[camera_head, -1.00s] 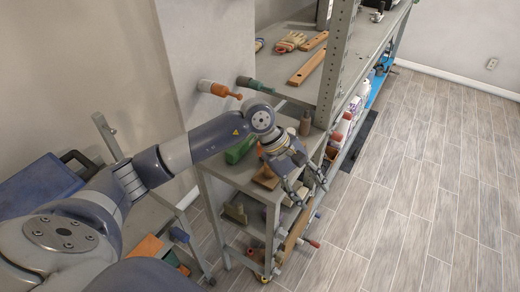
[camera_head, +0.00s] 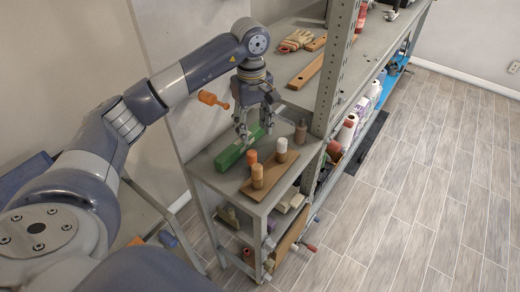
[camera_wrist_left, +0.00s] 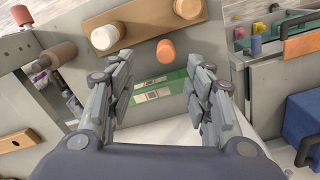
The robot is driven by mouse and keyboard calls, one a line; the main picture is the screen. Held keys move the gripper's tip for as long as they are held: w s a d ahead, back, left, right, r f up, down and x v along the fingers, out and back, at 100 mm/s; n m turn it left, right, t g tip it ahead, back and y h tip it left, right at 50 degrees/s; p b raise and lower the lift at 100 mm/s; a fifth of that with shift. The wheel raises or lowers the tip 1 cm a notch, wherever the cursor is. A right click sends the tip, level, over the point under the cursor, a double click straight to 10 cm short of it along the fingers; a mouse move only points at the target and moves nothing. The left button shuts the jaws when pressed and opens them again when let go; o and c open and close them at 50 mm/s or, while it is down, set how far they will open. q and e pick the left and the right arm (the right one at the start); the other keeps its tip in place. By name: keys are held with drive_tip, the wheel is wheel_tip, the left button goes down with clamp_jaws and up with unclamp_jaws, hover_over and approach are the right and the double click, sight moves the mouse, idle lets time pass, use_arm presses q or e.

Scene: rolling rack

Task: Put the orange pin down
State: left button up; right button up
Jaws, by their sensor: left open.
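The orange pin (camera_head: 252,157) stands on the grey top of the small rack, between the green case and the wooden board. In the left wrist view, the orange pin (camera_wrist_left: 166,51) is beside the board's edge, touching no finger. The wooden board (camera_head: 287,163) carries a white-topped pin (camera_head: 282,146) and a tan pin (camera_head: 257,172). My left gripper (camera_head: 255,134) is open and empty above the green case (camera_head: 238,148), behind the orange pin in the head view. In the wrist view, its fingers (camera_wrist_left: 163,70) are spread wide. My right gripper is not in view.
A brown pin (camera_head: 300,130) stands near the rack post (camera_head: 336,70). An orange-handled tool (camera_head: 212,99) is by the wall. The floor at the right is clear.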

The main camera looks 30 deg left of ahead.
sight(251, 152)
use_arm(q)
drive_tip(key=shift+a+f+p, duration=0.2)
drive_tip(key=shift+f+p, duration=0.1)
drive_tip(key=shift+f, duration=0.15)
drive_tip(key=f, duration=0.2)
drive_tip(key=f+p, duration=0.1)
drive_tip(key=shift+s+f, duration=0.4)
drive_tip(key=shift+f+p, duration=0.2)
drive_tip(key=shift+p, duration=0.15)
wheel_tip(251, 152, down, 4)
drive_tip(key=p, duration=0.3)
drive_tip(key=shift+f, duration=0.5)
drive_tip(key=c, duration=0.9)
clamp_jaws()
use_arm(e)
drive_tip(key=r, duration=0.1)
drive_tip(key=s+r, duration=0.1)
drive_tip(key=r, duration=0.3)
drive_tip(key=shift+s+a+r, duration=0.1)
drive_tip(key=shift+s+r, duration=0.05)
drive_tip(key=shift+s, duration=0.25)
